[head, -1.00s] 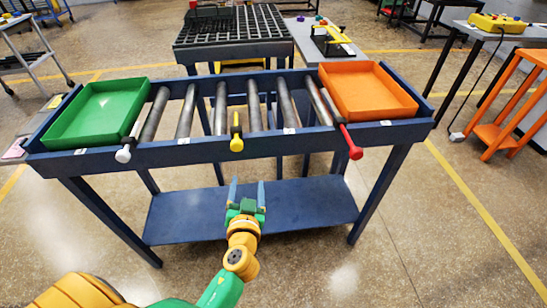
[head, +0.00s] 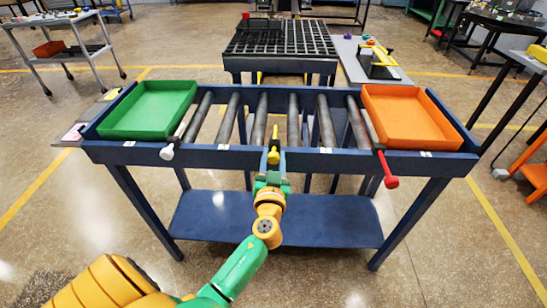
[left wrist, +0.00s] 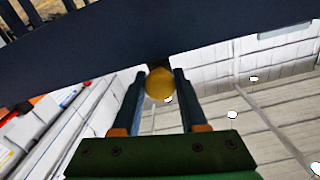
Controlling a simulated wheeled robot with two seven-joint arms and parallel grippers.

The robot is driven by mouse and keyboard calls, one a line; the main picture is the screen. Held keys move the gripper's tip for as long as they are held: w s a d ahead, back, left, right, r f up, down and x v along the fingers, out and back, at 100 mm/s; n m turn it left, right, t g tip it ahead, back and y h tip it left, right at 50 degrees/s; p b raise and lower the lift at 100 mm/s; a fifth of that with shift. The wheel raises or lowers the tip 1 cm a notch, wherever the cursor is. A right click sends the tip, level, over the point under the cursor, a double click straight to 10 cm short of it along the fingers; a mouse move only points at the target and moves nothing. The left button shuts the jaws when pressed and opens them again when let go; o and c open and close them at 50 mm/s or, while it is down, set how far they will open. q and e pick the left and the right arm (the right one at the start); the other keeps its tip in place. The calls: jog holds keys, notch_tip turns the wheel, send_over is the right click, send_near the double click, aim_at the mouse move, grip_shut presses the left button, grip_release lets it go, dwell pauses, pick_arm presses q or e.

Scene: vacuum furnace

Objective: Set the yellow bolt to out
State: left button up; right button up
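The yellow bolt (head: 273,156) sits at the middle of the blue stand's front rail (head: 225,157), its knob on the near side and its shaft running back over the rail. My left gripper (head: 275,165) is at the knob with one finger on each side. In the left wrist view the round yellow knob (left wrist: 159,84) fills the gap between the fingertips (left wrist: 160,88) and appears to touch both. How far the bolt is drawn is hard to tell. My right gripper is not in view.
A white-knobbed bolt (head: 167,152) is left and a red-knobbed one (head: 391,182) right on the same rail. A green tray (head: 150,110) and an orange tray (head: 410,117) flank the rollers (head: 293,120). A blue lower shelf (head: 330,220) lies below; floor in front is clear.

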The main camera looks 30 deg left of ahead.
pick_arm(q)
grip_shut()
dwell(1.1)
